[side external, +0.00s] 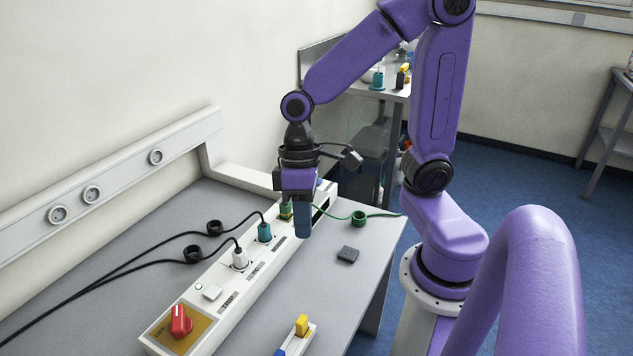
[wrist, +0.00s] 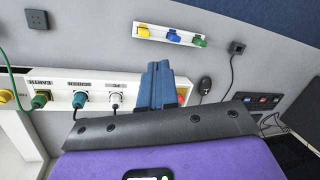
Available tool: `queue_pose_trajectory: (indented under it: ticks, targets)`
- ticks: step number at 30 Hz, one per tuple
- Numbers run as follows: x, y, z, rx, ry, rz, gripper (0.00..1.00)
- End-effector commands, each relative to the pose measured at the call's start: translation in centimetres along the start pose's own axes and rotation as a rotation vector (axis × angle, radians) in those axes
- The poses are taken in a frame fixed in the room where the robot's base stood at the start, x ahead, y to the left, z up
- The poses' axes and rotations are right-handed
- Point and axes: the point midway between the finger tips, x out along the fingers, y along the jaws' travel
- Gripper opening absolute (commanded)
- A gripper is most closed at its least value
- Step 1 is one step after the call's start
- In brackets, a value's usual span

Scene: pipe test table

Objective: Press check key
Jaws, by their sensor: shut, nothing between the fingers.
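The long white test panel (side external: 256,272) lies along the table, with a red rotary knob (side external: 181,321) on an ochre plate marked OFF at its near end. A pale square key (side external: 212,292) sits just beyond the knob; I cannot read a label on it. My gripper (side external: 303,234) points down, shut and empty, near the far end of the panel by the green plug. In the wrist view its blue fingers (wrist: 158,86) are together, partly covering the panel and the red knob (wrist: 183,96). The pale key cannot be made out there.
A white plug (side external: 239,259), a teal plug (side external: 264,232) and a green plug (side external: 286,210) stand in the panel with cables. A dark block (side external: 347,254) lies to the right. A rack of coloured plugs (wrist: 172,36) is in front. A socketed wall rail (side external: 100,190) runs behind.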

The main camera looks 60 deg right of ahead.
Motion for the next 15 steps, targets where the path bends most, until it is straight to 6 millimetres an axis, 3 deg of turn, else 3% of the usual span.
queue_pose_trajectory:
  ticks: [8, 15]
  targets:
    - [-0.3, 4.4, -6.0, 0.404, 0.057, -0.147, 0.0]
    - [-0.8, 10.4, -10.5, 0.747, 0.135, -0.278, 0.0]
